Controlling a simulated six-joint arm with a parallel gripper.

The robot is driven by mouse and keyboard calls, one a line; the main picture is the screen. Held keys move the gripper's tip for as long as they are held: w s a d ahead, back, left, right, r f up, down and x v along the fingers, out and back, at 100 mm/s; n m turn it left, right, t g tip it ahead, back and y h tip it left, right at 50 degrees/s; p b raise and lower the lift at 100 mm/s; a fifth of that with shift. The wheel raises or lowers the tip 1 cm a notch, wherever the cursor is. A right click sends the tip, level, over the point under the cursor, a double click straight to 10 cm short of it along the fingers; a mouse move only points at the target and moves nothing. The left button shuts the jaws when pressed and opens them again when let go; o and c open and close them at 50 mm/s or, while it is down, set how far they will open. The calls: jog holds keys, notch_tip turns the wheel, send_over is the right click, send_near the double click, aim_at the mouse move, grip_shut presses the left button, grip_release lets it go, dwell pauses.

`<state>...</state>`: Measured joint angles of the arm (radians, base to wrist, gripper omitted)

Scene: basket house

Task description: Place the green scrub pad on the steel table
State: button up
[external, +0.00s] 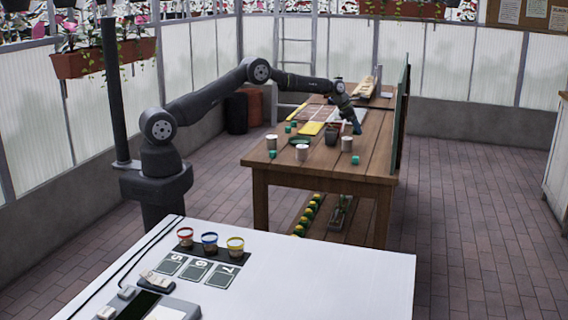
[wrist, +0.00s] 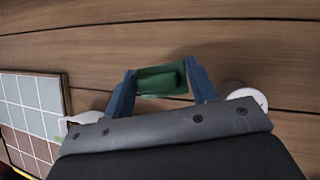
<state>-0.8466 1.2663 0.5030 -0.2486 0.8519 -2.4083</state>
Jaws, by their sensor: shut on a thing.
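My gripper (external: 355,127) is low over the right side of the wooden table in the external view. In the wrist view, its blue fingers (wrist: 160,90) are shut on the green scrub pad (wrist: 162,78), a dark green block held between the tips. Wooden planks lie behind it. Whether the pad touches the wood, I cannot tell. The pad is too small to make out in the external view. A pale-topped table (external: 330,270) stands in the foreground; I cannot tell whether it is the steel table.
The wooden table (external: 265,173) holds pale cups (external: 301,152), a dark pot (external: 331,138) and several small green cubes (external: 355,160). A tiled board (wrist: 32,105) lies left in the wrist view. The foreground table has coloured-rim cups (external: 209,242) at left and clear space at right.

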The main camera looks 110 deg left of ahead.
aim_at(356, 134)
jog(key=shift+s+a+f, duration=0.2)
jog(key=shift+a+f, duration=0.25)
jog(key=shift+a, duration=0.15)
jog(key=shift+s+a+f, duration=0.15)
jog(key=shift+a+f, duration=0.3)
jog(key=shift+a, duration=0.1)
jog(key=shift+d+f, duration=0.1)
jog(key=shift+f, duration=1.45)
jog(key=shift+f, duration=0.1)
jog(key=o, duration=1)
jog(key=shift+c, duration=0.2)
jog(key=shift+f, duration=0.1)
jog(key=v, duration=1.6)
jog(key=shift+d+r, duration=0.3)
jog(key=shift+d, duration=0.05)
jog(key=shift+o, duration=0.7)
jog(key=shift+s+d+r, duration=0.1)
jog(key=shift+s+r, duration=0.15)
